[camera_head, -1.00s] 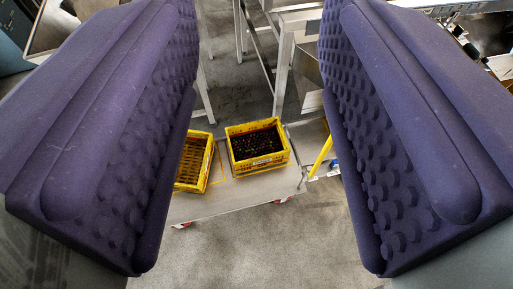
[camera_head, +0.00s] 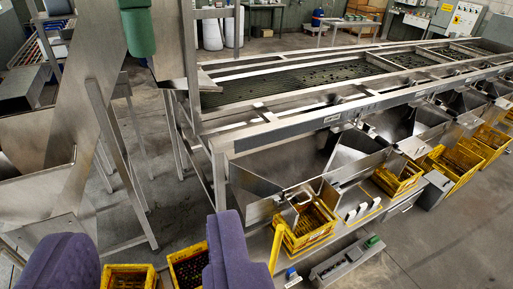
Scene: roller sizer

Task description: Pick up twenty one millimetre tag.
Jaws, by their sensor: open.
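I cannot make out a tag that reads twenty one millimetres; any writing is too small to read. A small pale label (camera_head: 332,118) sits on the near side rail of the sizer. My gripper (camera_head: 150,240) shows at the lower left as two purple padded fingers. They stand wide apart with nothing held between them. The gripper is in front of the yellow crates at the sizer's near left end and partly hides them.
The long metal roller sizer (camera_head: 300,85) runs from centre to upper right. Yellow crates (camera_head: 305,228) stand along its near side, with more at the lower left (camera_head: 188,268). A grey box (camera_head: 345,258) lies in front. Open concrete floor (camera_head: 440,240) is at the lower right.

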